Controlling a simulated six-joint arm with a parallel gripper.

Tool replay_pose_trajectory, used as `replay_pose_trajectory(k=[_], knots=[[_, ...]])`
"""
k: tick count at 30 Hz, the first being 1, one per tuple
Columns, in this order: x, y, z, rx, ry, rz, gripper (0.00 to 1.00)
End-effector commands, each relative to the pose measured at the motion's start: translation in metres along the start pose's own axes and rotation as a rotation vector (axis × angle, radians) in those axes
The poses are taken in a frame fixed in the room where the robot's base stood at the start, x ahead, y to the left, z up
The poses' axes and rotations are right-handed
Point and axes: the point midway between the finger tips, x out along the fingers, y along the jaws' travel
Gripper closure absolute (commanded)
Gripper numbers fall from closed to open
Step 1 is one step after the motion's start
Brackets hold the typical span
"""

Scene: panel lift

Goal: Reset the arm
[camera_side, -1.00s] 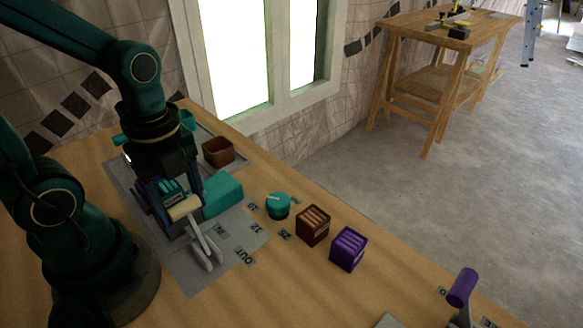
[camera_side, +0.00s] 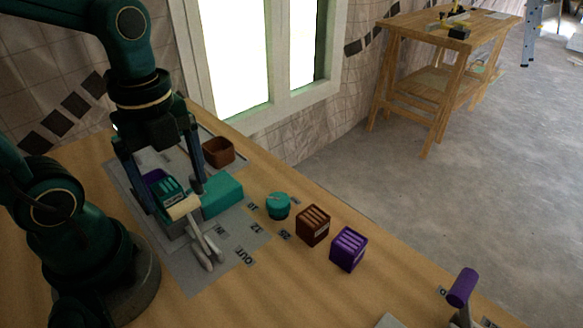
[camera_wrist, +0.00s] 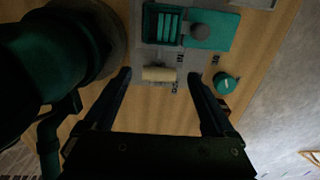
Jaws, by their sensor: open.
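My gripper (camera_side: 173,200) is open, its two dark fingers spread apart above the grey panel (camera_side: 253,241) on the wooden table. In the wrist view the fingers of my gripper (camera_wrist: 160,77) stand on either side of a cream cylindrical handle (camera_wrist: 158,74), with nothing seen gripped. In the side view the cream handle (camera_side: 183,207) sits on grey lever arms (camera_side: 206,246).
A teal round knob (camera_side: 278,206), a brown slotted block (camera_side: 313,225) and a purple slotted block (camera_side: 348,249) stand in a row to the right. A brown open box (camera_side: 218,152) is behind. A purple-handled lever (camera_side: 462,288) is at the front right. A window wall borders the table.

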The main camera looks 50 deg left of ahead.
Motion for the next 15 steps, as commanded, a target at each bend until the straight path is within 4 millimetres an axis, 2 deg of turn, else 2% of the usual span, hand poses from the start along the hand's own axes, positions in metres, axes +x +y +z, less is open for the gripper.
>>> replay_pose_trajectory(k=[3, 15], knots=[[-0.0060, 0.0001, 0.0000, 0.000, 0.000, -0.001, 0.10], [-0.0093, 0.0000, -0.0021, 0.015, -0.003, -0.016, 0.10]])
